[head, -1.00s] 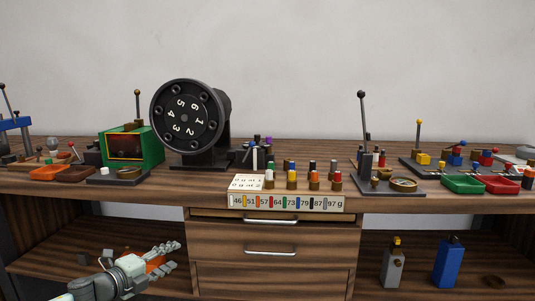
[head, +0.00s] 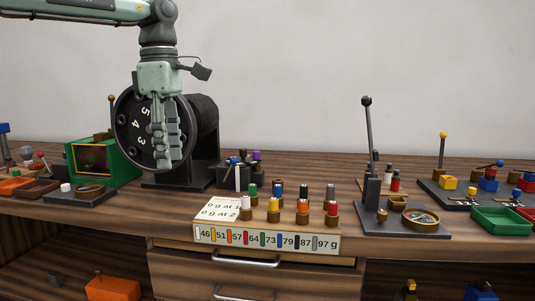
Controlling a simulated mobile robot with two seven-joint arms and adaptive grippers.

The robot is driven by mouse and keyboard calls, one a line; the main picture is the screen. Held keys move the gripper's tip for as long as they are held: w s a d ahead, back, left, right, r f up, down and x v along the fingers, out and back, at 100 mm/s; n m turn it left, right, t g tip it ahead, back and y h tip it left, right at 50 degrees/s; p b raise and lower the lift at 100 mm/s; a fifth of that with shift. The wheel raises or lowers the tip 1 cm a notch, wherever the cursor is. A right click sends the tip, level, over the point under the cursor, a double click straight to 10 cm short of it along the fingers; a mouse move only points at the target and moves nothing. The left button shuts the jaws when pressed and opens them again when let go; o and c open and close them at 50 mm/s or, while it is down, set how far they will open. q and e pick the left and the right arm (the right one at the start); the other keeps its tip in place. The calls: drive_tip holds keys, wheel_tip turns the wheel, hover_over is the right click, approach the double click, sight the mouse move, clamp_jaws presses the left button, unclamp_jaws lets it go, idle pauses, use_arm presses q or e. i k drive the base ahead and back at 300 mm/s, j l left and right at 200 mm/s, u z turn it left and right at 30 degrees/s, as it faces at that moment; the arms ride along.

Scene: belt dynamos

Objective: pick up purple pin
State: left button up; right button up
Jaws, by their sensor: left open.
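A small purple pin top (head: 257,155) shows among dark pins in a dark holder (head: 231,176) just right of the black numbered drum; the pin's lower part is hidden. My left gripper (head: 168,163) hangs fingers down in front of the drum (head: 137,125), covering part of its numbered face. It is open and empty, to the left of the purple pin and apart from it in the picture. My right gripper is not in view.
Several coloured pins stand in brass sockets behind a number strip (head: 267,238) at the front edge. A white card (head: 221,210) lies beside them. A green box (head: 80,158) is left; a tall lever (head: 369,135) is right.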

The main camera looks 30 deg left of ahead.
sight(256, 154)
drive_tip(key=i, duration=1.1)
